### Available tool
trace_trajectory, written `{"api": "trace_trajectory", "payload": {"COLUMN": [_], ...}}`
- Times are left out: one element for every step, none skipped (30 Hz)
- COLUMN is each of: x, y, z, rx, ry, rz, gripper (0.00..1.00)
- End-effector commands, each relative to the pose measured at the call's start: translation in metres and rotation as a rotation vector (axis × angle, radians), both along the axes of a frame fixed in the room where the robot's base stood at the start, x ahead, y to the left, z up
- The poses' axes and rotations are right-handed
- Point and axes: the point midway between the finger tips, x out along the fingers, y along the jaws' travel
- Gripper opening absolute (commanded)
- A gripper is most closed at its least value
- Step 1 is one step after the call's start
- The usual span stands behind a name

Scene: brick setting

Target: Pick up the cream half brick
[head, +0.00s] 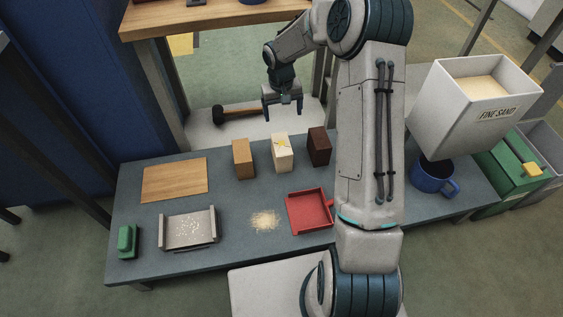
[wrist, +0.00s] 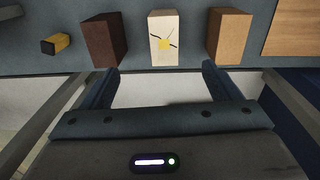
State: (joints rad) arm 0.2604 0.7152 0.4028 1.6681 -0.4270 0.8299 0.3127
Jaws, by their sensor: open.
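The cream half brick (head: 281,153) stands upright near the back edge of the grey table, between a tan brick (head: 243,158) and a dark brown brick (head: 318,147). It has dark crack-like lines and a yellow mark. In the wrist view the cream half brick (wrist: 164,38) is ahead of the fingers, with the dark brown brick (wrist: 104,38) on its left and the tan brick (wrist: 229,37) on its right. My gripper (head: 283,112) is open and empty, beyond the table's back edge. In the wrist view my gripper (wrist: 161,80) points toward the cream half brick, apart from it.
A black-headed hammer (head: 236,114) lies on a pale surface behind the table. A red dustpan-like tray (head: 309,210), a sand pile (head: 264,220), a grey tray (head: 188,230), a green block (head: 127,240) and a wooden board (head: 174,180) occupy the table. A blue mug (head: 433,178) stands right.

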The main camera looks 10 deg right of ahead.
Motion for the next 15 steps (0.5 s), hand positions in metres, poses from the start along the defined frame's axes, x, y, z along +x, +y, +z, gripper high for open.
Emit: {"api": "trace_trajectory", "payload": {"x": [0.007, 0.011, 0.015, 0.018, 0.02, 0.022, 0.024, 0.025, 0.025, 0.026, 0.026, 0.027, 0.026, 0.026, 0.026], "y": [0.0, 0.0, 0.001, 0.001, 0.0, 0.0, 0.0, 0.0, 0.001, 0.001, 0.001, 0.001, 0.001, 0.001, 0.001], "z": [-0.034, -0.044, -0.056, -0.064, -0.07, -0.077, -0.081, -0.085, -0.09, -0.094, -0.098, -0.104, -0.11, -0.116, -0.124], "rx": [0.014, 0.021, 0.029, 0.034, 0.037, 0.042, 0.044, 0.047, 0.049, 0.051, 0.051, 0.051, 0.051, 0.052, 0.052], "ry": [0.008, 0.009, 0.012, 0.013, 0.014, 0.015, 0.016, 0.016, 0.018, 0.018, 0.018, 0.018, 0.019, 0.02, 0.02], "rz": [-0.008, -0.011, -0.016, -0.019, -0.022, -0.026, -0.028, -0.03, -0.031, -0.032, -0.032, -0.031, -0.031, -0.031, -0.032], "gripper": [0.84, 0.84, 0.84, 0.84, 0.84, 0.84, 0.84, 0.84, 0.84, 0.84, 0.84, 0.84, 0.84, 0.84, 0.84]}}
